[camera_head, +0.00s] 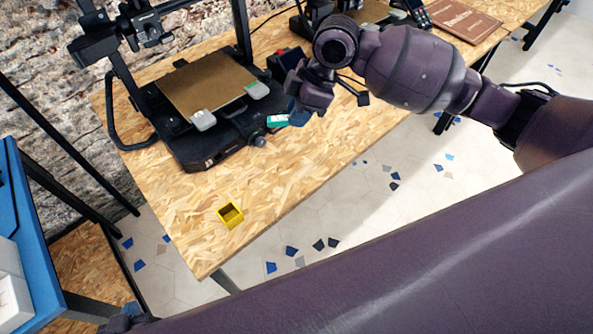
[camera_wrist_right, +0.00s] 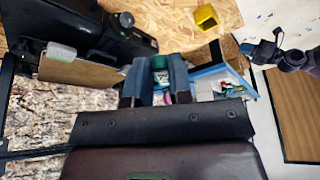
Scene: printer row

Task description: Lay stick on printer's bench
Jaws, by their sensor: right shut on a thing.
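In the right wrist view, the stick's teal end (camera_wrist_right: 159,61) shows between the two fingers; the rest is partly hidden. I cannot tell its height over the wood. The printer's bench (camera_head: 290,185) is a wood-chip board with bare surface in front of the printer. My left gripper (camera_wrist_right: 262,45) shows at the right of the right wrist view, with its fingers apart and empty.
The near printer (camera_head: 205,150) has a brown plate. A small yellow open box (camera_head: 231,215) stands near the bench's front edge. A blue-edged tray (camera_wrist_right: 248,90) with small coloured things shows in the right wrist view. A brown board (camera_head: 465,20) lies far right. The front bench top is mostly clear.

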